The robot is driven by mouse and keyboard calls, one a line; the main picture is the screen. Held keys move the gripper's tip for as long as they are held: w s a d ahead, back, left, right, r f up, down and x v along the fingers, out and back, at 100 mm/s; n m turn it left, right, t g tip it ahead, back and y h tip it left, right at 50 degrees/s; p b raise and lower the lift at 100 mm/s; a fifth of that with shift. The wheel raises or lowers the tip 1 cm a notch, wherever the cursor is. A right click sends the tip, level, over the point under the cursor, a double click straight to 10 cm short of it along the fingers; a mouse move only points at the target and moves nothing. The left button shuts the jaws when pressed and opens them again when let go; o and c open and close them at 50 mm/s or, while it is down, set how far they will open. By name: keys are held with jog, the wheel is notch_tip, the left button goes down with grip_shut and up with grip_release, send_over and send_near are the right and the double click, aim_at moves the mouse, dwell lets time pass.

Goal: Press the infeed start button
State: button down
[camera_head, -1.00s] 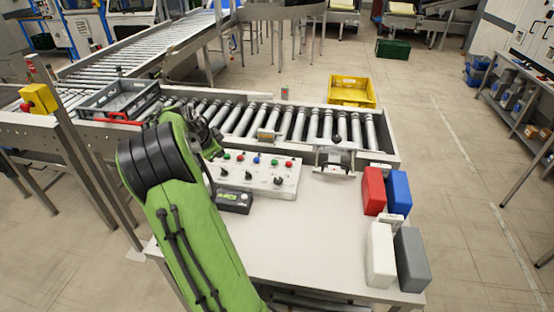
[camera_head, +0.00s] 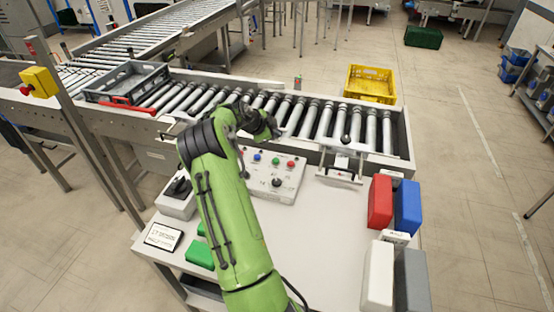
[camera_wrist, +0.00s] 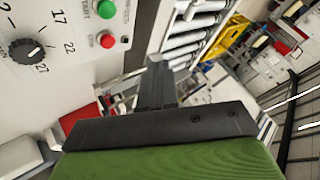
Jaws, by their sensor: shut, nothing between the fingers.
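The control panel (camera_head: 292,184) is a pale box on the table, with a row of coloured buttons and black knobs. In the head view a blue button (camera_head: 257,157), a green button (camera_head: 274,161) and a red button (camera_head: 291,164) show; my arm hides the panel's left part. In the wrist view a green button (camera_wrist: 106,8) sits above a red button (camera_wrist: 107,41), beside a numbered black knob (camera_wrist: 27,51). Their small labels are hard to read. My gripper (camera_head: 268,126) is shut and empty, above the panel's back edge; its dark fingers (camera_wrist: 156,82) are apart from the buttons.
The roller conveyor (camera_head: 318,117) runs behind the panel, with a grey crate (camera_head: 128,82) at its left. A yellow crate (camera_head: 370,83) stands beyond. Red (camera_head: 380,202), blue (camera_head: 407,207), white (camera_head: 378,275) and grey (camera_head: 411,280) blocks stand on the table's right. Table front centre is clear.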

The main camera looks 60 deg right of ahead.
jog(key=b, duration=0.4)
send_over(274, 161)
notch_tip(274, 161, down, 8)
jog(key=shift+s+f, duration=0.1)
jog(key=shift+f+b, duration=0.4)
jog(key=shift+b, duration=0.25)
dwell(1.3)
jog(key=shift+f+b, duration=0.35)
jog(key=shift+b, duration=0.4)
